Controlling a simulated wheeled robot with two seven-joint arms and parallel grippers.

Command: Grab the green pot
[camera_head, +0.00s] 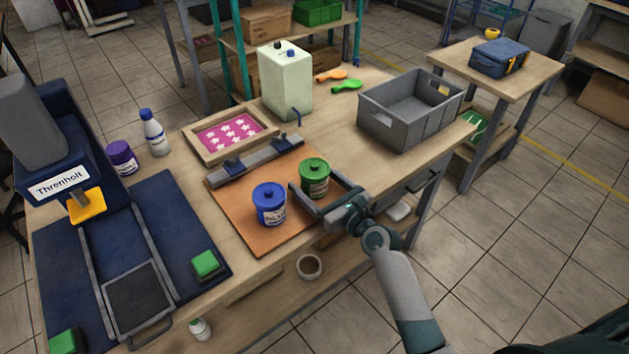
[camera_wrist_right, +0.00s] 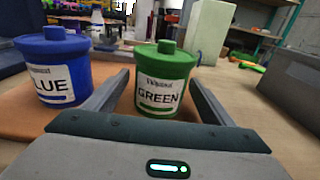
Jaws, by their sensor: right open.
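The green pot (camera_head: 315,178) stands upright on the brown board (camera_head: 236,227), with its lid on. In the wrist view the green pot (camera_wrist_right: 166,82) shows its label reading GREEN. My right gripper (camera_head: 312,190) is open, with one finger on each side of the pot. Whether the fingers touch it I cannot tell. The blue pot (camera_head: 269,204) stands upright to the left of the green pot, outside the fingers; it also shows in the wrist view (camera_wrist_right: 54,70). My left gripper is not in view.
A framed screen (camera_head: 228,135) and a grey bar (camera_head: 255,160) lie behind the pots. A grey crate (camera_head: 408,112) stands at right, and a pale canister (camera_head: 286,82) at the back. A blue press (camera_head: 55,150) fills the left side.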

